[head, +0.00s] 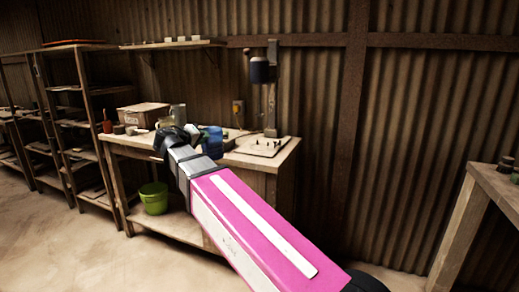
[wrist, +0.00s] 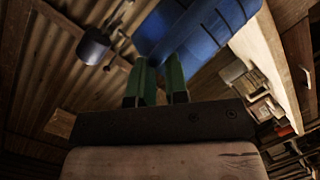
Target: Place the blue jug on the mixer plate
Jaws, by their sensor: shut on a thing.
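The blue jug (head: 212,141) shows just beyond the end of my arm in the head view, above the workbench. In the wrist view the jug (wrist: 195,28) fills the upper middle, and the green fingers of my gripper (wrist: 158,70) are shut on it. The fingertips are hidden in the head view. The mixer has a dark blue-grey head (head: 260,71) on an upright stand. Its pale base plate (head: 264,147) lies on the right end of the bench, to the right of the jug. The mixer head also shows in the wrist view (wrist: 93,47).
The wooden workbench (head: 283,156) stands against the corrugated wall. A cardboard box (head: 143,114) is on its left part. A green bucket (head: 154,198) sits on its lower shelf. Shelving stands at left and another table (head: 490,190) at right.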

